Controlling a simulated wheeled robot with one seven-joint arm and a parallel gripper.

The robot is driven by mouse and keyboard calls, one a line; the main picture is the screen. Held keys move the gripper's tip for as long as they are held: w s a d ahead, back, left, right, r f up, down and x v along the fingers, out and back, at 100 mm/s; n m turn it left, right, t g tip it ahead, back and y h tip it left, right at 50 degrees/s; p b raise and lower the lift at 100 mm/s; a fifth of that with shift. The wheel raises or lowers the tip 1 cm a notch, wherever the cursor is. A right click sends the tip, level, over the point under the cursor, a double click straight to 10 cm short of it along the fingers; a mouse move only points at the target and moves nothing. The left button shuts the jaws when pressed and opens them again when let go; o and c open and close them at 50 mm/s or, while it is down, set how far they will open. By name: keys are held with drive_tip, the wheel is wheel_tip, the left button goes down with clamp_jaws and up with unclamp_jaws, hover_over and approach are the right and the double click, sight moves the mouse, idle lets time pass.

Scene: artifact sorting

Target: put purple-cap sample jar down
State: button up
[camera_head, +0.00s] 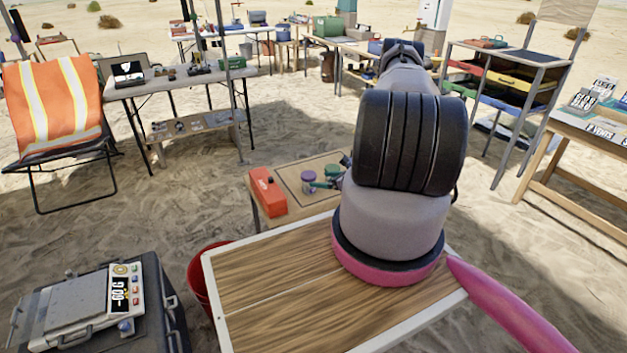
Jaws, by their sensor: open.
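The purple-cap sample jar (308,182) stands upright on a low wooden table (268,222), on a darker framed mat area. A green-cap jar (332,172) stands just right of and behind it. My gripper (323,183) shows only in part, at the left edge of my arm. Its small dark and teal fingers reach left, close beside the purple-cap jar, and are open. I cannot tell whether a finger still touches the jar. My arm hides the rest of the gripper and the right part of the low table.
An orange-red box (268,192) sits at the low table's left edge. A white-edged wooden board (270,295) fills the near foreground, with a red bucket (200,285) beside it. A scale (85,308) rests on a dark case at lower left.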

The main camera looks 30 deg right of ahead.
drive_tip(key=s+a+r+n+g+y, duration=0.15)
drive_tip(key=a+r+n, duration=0.35)
drive_tip(key=r, duration=0.8)
drive_tip(key=a+r+n+g+y, duration=0.25)
drive_tip(key=a+r+n, duration=0.2)
drive_tip(key=r, duration=0.75)
drive_tip(key=s+a+r+n+g+y, duration=0.1)
drive_tip(key=a+r+n+g, duration=0.3)
drive_tip(key=r, duration=0.9)
drive_tip(key=s+a+r+n+g+h, duration=0.1)
drive_tip(key=s+a+r+n+h, duration=0.1)
drive_tip(key=s+a+r+n, duration=0.35)
drive_tip(key=s+a+r+n+h, duration=0.2)
drive_tip(key=s+r, duration=0.4)
drive_tip(key=r, duration=0.2)
drive_tip(key=s+r+n+t+h, duration=0.2)
drive_tip(key=s+r+n, duration=0.1)
drive_tip(key=s, duration=0.4)
drive_tip(key=s+r+n+t+h, duration=0.2)
drive_tip(key=s+r, duration=0.4)
drive_tip(key=s, duration=0.2)
drive_tip(key=shift+s+r+n, duration=0.25)
drive_tip(key=shift+s+n, duration=0.05)
drive_tip(key=shift+n, duration=0.1)
